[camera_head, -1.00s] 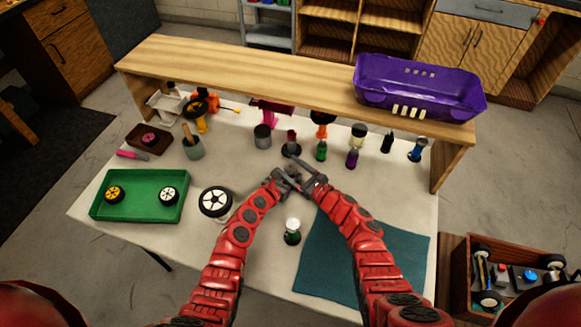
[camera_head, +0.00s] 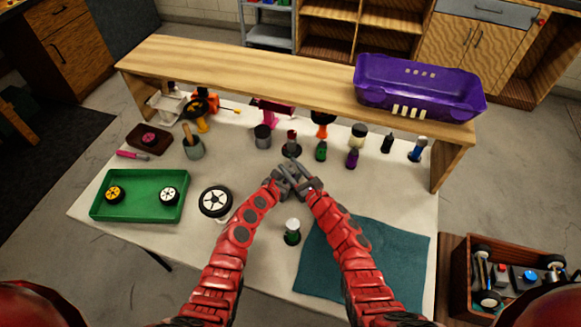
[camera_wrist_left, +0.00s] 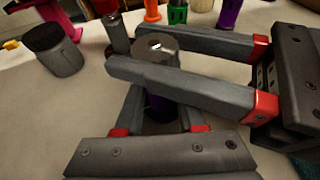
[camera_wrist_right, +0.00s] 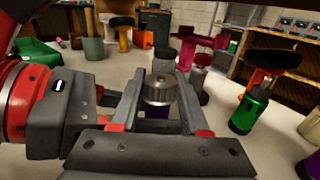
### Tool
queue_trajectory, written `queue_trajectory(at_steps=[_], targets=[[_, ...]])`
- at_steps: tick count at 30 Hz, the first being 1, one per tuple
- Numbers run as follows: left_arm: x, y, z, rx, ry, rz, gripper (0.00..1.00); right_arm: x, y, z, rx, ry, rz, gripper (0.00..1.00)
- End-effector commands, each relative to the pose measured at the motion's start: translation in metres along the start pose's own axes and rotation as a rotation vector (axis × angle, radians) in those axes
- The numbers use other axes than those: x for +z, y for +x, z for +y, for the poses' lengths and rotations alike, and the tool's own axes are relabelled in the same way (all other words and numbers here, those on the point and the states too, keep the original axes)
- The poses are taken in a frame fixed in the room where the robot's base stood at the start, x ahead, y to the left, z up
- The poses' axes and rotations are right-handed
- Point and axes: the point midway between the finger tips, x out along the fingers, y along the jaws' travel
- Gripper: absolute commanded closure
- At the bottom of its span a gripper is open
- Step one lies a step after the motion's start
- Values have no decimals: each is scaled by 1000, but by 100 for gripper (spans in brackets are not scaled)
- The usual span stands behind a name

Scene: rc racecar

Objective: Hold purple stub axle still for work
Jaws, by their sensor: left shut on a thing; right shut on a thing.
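The purple stub axle shows as a small purple body (camera_wrist_left: 158,108) below a grey metal cylinder (camera_wrist_left: 156,50) in the left wrist view. My left gripper (camera_wrist_left: 161,118) is shut on the purple part, low down. My right gripper comes in from the right, its fingers on either side of the grey cylinder above my left fingers. In the right wrist view the ridged grey cylinder (camera_wrist_right: 158,88) sits between the fingers of my right gripper (camera_wrist_right: 157,78), which is shut on it. In the head view both grippers meet mid-table and hide most of the axle.
Bottles, including a green one (camera_head: 321,151) and a purple one (camera_head: 352,158), stand behind the grippers. A wheel (camera_head: 215,201) and green tray (camera_head: 140,215) lie left. A white-capped bottle (camera_head: 292,238) stands in front, beside a teal mat (camera_head: 375,265).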

Motion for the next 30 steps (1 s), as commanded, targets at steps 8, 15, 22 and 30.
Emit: queue_trajectory(at_steps=[8,15,22,30], targets=[[0,0,0,0,-1,-1,100,0,-1,0,-79,3,2,100],[0,0,0,1,-1,-1,100,0,0,0,-77,3,2,44],[0,0,0,0,-1,-1,100,0,0,1,-75,4,1,24],[1,0,-1,-1,-1,-1,100,0,1,2,-54,3,-1,24]])
